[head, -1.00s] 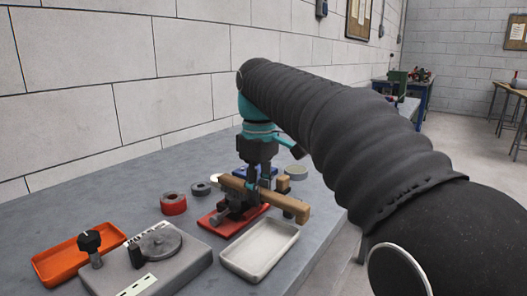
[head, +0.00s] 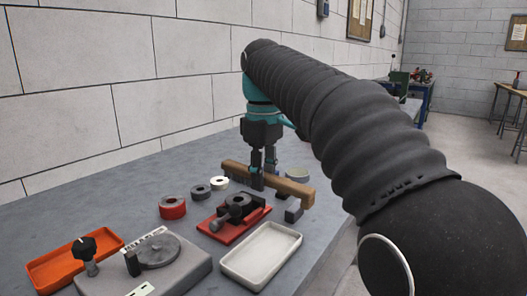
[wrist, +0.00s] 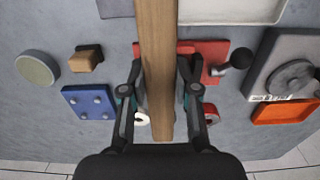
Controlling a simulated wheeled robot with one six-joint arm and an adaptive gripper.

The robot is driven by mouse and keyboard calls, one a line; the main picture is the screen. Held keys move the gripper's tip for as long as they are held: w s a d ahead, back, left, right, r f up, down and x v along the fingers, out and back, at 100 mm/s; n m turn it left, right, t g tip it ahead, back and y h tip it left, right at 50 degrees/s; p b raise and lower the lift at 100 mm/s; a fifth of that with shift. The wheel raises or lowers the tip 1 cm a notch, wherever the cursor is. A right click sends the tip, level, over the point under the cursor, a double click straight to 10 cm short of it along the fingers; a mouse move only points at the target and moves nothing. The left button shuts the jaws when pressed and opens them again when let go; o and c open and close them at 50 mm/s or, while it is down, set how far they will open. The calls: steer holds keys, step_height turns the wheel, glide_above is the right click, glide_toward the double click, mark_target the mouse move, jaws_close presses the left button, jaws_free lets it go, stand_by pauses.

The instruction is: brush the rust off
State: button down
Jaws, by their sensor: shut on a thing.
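My gripper (head: 257,182) is shut on a long wooden bar (head: 288,188), seemingly the brush's handle. The bar also runs lengthwise between the fingers in the wrist view (wrist: 156,60). Its underside is hidden, so I cannot see any bristles. A red base (head: 217,234) with a dark round metal part (head: 238,206) and a clamp-like knob stands in front of and below the bar. In the wrist view the red base (wrist: 213,50) is partly covered by the bar. I cannot make out rust on the part.
A white tray (head: 230,268) lies in front, with an orange tray (head: 48,270) and a grey box with a disc (head: 190,274) at left. Tape rolls (head: 172,212) stand behind. A grey block (head: 293,212) is near the bar's right end. A blue plate (wrist: 76,97) and wooden block (wrist: 80,62) lie nearby.

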steer(key=shift+r, duration=2.45)
